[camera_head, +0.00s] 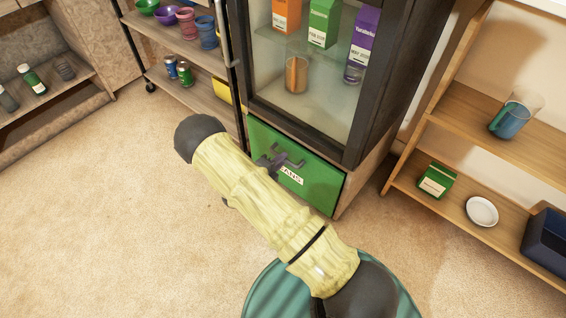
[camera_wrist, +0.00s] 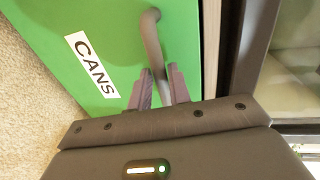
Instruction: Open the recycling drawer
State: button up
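The green drawer (camera_head: 318,186) sits at the bottom of the dark-framed cabinet and appears closed. It carries a white label reading CANS, clear in the wrist view (camera_wrist: 92,66) and partly covered in the head view. Its grey bar handle (camera_wrist: 152,38) passes between the two fingers of my gripper (camera_wrist: 159,76). The fingers are close to the handle on both sides; I cannot tell whether they press on it. In the head view my gripper (camera_head: 268,163) is at the drawer front, partly hidden by my arm.
The glass-fronted cabinet (camera_head: 375,110) holds cartons above the drawer. A wooden shelf (camera_head: 460,178) stands to the right with a green box, white bowl and blue pitcher. A shelf with cups and cans (camera_head: 190,98) stands on the left. The carpet (camera_head: 110,220) before the drawer is clear.

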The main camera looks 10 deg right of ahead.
jog(key=shift+x, duration=0.8)
grip_shut()
jog(key=shift+a, duration=0.1)
jog(key=f+p+v, duration=0.2)
jog(key=p+v, duration=0.1)
jog(key=v, duration=1)
jog(key=f+p+v, duration=0.3)
jog(key=v, duration=0.9)
jog(key=shift+s+a, duration=0.65)
grip_release()
